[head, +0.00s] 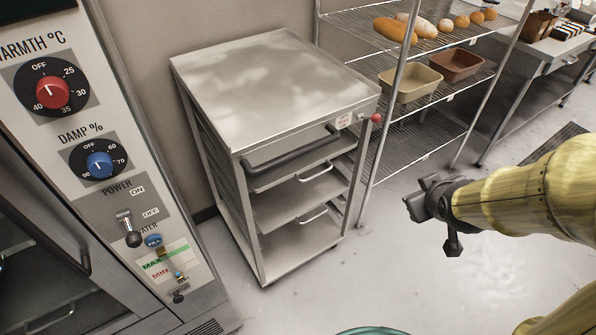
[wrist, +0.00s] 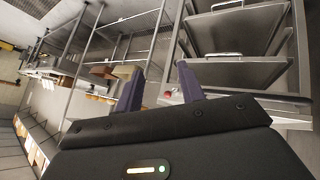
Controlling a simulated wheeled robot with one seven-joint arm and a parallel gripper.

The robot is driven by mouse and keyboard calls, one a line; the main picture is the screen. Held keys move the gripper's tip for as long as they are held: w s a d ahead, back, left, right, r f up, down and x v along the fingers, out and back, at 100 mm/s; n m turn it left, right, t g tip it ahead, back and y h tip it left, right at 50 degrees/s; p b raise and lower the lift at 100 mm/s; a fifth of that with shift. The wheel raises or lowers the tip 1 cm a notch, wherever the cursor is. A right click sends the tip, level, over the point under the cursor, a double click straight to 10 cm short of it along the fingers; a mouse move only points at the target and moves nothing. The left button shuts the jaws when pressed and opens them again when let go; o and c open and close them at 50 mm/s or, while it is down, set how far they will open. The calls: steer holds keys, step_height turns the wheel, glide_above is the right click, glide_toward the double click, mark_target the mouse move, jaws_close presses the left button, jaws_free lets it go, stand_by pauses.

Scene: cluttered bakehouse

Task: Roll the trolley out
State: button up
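The trolley (head: 277,95) is a steel rack with a flat top and several tray levels, standing against the wall in the head view. A dark bar handle (head: 292,160) runs across its upper front. A red knob (head: 376,117) and a small label (head: 343,121) sit at its front right top corner. The trolley's trays (wrist: 235,75) show at the right of the wrist view. My gripper (head: 408,198) is to the right of the trolley, apart from it. In the wrist view its two fingers (wrist: 160,85) stand apart with nothing between them.
A control cabinet (head: 95,140) stands close on the trolley's left. A wire shelf rack (head: 430,120) with loaves and bread tins stands close on its right. A steel table (head: 540,45) is at the back right.

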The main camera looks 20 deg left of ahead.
steer(key=w+a+f+n+t+y+b, duration=0.3)
steer(key=w+a+f+n+b, duration=0.15)
steer(key=b, duration=0.35)
steer(key=s+a+f+n+y+b, duration=0.2)
steer(key=a+n+y+b, duration=0.3)
steer(key=n+b, duration=0.3)
steer(key=s+a+f+n+t+y+b, duration=0.1)
steer(key=s+a+f+n+y+b, duration=0.2)
steer(key=a+n+y+b, duration=0.3)
steer(key=a+n+b, duration=0.2)
steer(key=b, duration=0.3)
steer(key=shift+f+b, duration=0.3)
steer(key=shift+w+a+r+p, duration=0.15)
steer(key=shift+p, duration=0.35)
steer(key=p+x, duration=0.2)
steer(key=p, duration=0.3)
steer(key=shift+r+p, duration=0.1)
steer(key=shift+p, duration=0.25)
steer(key=p, duration=0.4)
steer(key=shift+w+a, duration=0.2)
steer(key=shift+a, duration=0.05)
